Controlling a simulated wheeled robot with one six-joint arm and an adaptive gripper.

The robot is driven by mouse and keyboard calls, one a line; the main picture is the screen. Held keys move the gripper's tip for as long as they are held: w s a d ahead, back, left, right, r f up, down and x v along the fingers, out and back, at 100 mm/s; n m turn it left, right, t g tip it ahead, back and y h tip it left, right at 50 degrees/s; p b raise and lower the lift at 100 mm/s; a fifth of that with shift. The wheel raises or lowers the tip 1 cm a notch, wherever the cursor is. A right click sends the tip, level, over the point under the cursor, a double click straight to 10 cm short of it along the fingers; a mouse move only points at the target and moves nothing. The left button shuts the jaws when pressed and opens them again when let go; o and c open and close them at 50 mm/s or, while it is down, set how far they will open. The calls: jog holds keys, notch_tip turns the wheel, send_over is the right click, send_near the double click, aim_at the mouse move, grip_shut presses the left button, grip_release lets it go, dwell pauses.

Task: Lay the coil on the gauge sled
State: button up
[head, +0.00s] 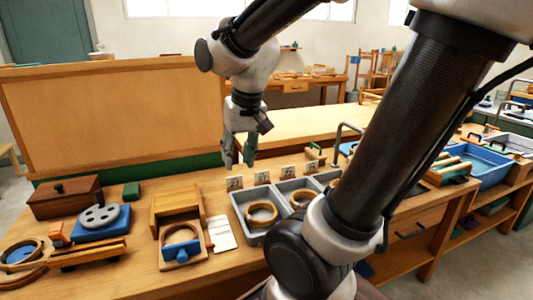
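Brown ring-shaped coils lie in a grey divided tray (243,223): one coil (262,213) in the left compartment and another coil (301,198) in the compartment to its right. Left of the tray is a small wooden fixture (182,256) with a blue face and a curved brown band, in front of a sloped wooden block. It may be the gauge sled, but I cannot tell for sure. My gripper (239,164) hangs above the bench, behind the tray's left end. Its fingers point down, apart, with nothing visible between them. My arm hides part of the tray's right side.
Number cards (262,178) stand behind the tray. A white card (221,233) lies beside it. At left are a brown wooden box (65,197), a grey disc on a blue block (100,217), a wooden rack (88,252) and more rings (20,252). A blue bin (482,163) stands far right.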

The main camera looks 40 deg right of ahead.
jog(key=s+d+r+n+t, duration=0.1)
jog(key=s+d+r+n, duration=0.1)
jog(key=s, duration=0.6)
jog(key=shift+d+r+n, duration=0.3)
jog(key=shift+n, duration=0.3)
